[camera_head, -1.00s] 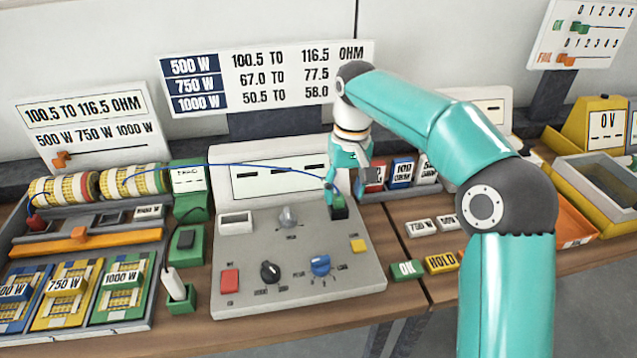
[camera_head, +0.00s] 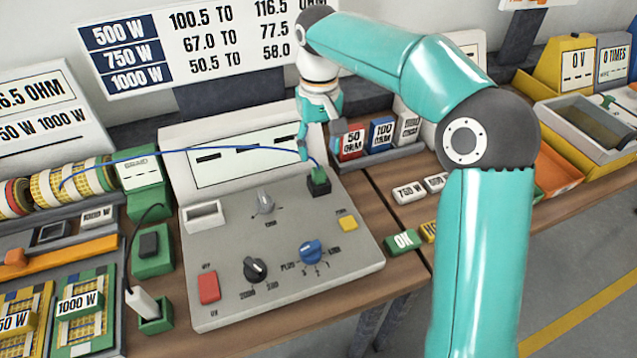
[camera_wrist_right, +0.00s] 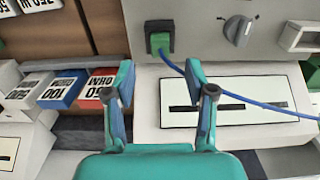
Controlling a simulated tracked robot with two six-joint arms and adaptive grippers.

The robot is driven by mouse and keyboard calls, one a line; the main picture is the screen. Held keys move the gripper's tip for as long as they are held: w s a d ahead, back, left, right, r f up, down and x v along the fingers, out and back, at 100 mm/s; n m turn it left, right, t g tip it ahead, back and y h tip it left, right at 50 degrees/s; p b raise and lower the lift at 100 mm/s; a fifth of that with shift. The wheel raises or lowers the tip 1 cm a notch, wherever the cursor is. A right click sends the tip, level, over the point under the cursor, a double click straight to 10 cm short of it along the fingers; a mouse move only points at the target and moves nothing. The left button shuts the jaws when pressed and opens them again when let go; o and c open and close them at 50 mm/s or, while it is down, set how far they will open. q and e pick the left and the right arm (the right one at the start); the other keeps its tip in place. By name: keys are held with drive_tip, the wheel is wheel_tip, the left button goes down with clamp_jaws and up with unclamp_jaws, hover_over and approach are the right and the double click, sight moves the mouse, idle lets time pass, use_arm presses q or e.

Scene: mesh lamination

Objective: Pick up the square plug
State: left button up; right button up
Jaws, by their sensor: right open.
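The square plug (camera_head: 318,176) is a green block with a blue cable, seated in a dark square socket at the upper right of the grey control panel. In the right wrist view the green plug (camera_wrist_right: 159,41) is just beyond and between my fingertips. My right gripper (camera_head: 318,143) is above and behind the plug, open and empty. In the wrist view its two fingers (camera_wrist_right: 160,76) are spread apart, with a clear gap between them and the plug. My left gripper is not in view.
The blue cable (camera_head: 200,150) runs left across the panel's display to the coils. Resistor blocks (camera_head: 382,134) stand in a rack behind and right of the plug. Knobs (camera_head: 311,251) and a yellow button (camera_head: 347,223) are on the panel. OK block (camera_head: 403,241) lies at right.

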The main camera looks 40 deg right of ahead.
sight(319, 171)
drive_tip(key=shift+s+f, duration=0.15)
drive_tip(key=shift+f, duration=3.45)
clamp_jaws()
